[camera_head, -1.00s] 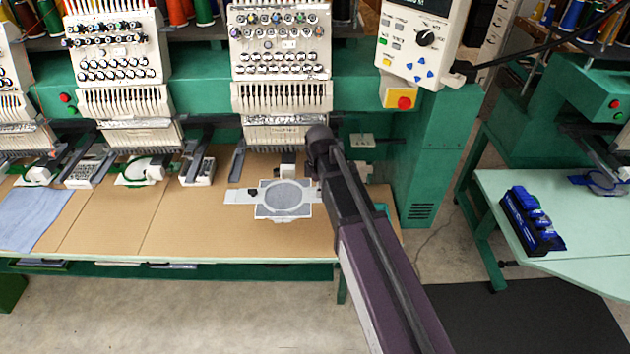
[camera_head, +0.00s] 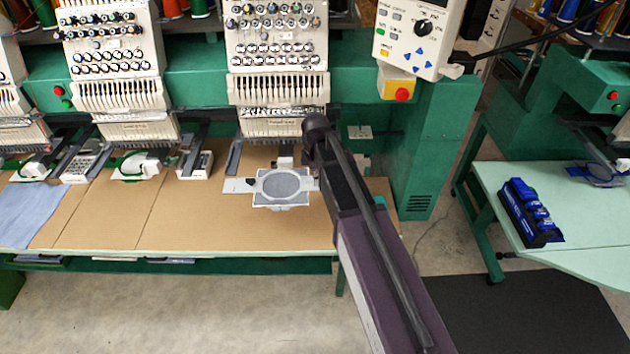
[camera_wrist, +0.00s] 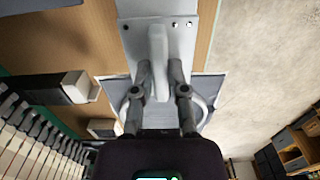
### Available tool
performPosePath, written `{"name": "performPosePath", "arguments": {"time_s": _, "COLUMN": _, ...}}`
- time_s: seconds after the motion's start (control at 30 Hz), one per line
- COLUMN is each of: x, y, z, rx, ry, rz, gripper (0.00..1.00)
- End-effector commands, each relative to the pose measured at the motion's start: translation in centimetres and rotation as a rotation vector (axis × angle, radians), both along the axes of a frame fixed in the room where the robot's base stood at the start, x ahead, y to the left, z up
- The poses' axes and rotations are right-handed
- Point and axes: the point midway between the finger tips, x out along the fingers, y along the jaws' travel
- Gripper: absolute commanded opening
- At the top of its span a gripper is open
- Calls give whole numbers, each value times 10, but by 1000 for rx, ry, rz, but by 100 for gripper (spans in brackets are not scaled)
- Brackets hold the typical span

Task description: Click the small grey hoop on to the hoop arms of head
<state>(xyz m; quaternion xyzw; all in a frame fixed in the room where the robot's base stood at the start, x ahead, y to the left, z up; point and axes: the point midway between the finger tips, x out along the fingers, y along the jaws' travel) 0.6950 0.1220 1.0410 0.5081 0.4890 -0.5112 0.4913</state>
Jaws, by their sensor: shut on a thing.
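The small grey hoop (camera_head: 284,185), a ring with pale grey fabric and a flat plate on the left side, is level just over or on the tan table in front of the right-hand machine head (camera_head: 278,90). In the wrist view my gripper (camera_wrist: 158,92) is shut on a pale raised grip of the hoop's light grey plate (camera_wrist: 180,35). The ring (camera_wrist: 206,108) shows partly behind my fingers. In the head view my arm hides my fingers. A dark bar (camera_head: 235,156) reaches out left of the hoop; whether the hoop touches the hoop arms cannot be told.
The tan table (camera_head: 190,225) is clear in front. Blue cloth (camera_head: 30,212) lies at its left. A control panel (camera_head: 412,38) hangs above right. A pale green table (camera_head: 575,210) with a blue-and-black rack (camera_head: 530,212) stands at the right.

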Motion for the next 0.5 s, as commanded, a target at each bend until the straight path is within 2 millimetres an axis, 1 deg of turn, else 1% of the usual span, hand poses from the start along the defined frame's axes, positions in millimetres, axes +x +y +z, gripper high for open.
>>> {"name": "performPosePath", "arguments": {"time_s": 0.03, "x": 5, "y": 0, "z": -2, "rx": 0, "ry": 0, "rz": 0, "gripper": 0}}
{"name": "performPosePath", "arguments": {"time_s": 0.5, "x": 37, "y": 0, "z": -12, "rx": 0, "ry": 0, "rz": 2, "gripper": 0}}
